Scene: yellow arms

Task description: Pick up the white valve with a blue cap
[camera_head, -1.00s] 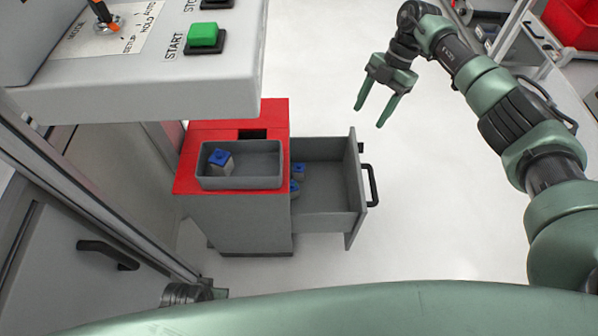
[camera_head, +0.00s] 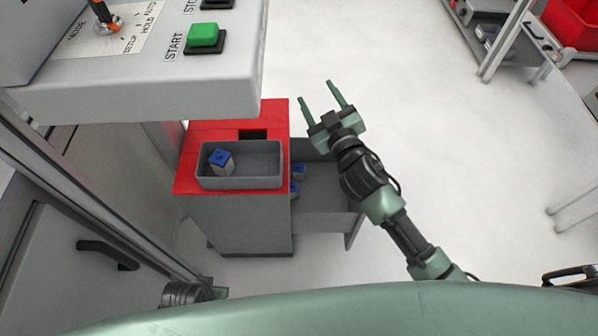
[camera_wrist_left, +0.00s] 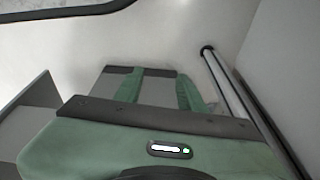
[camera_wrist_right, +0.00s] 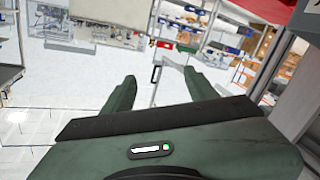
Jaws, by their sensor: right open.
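A white valve with a blue cap (camera_head: 221,162) lies in the left part of a grey tray (camera_head: 245,184) on top of the red-topped cabinet. Other blue-capped pieces (camera_head: 299,173) sit in the open drawer (camera_head: 325,222), partly hidden. My right gripper (camera_head: 317,91) is open and empty, above and beyond the drawer, to the right of the tray. Its spread fingers also show in the right wrist view (camera_wrist_right: 162,84). My left gripper (camera_wrist_left: 160,76) shows in the left wrist view with fingers apart and nothing between them. No valve shows in either wrist view.
A control panel with a green start button (camera_head: 204,35) overhangs at the upper left, near the cabinet (camera_head: 240,222). A door handle (camera_head: 107,254) is at lower left. A red bin (camera_head: 577,22) stands far right. The floor right of the drawer is clear.

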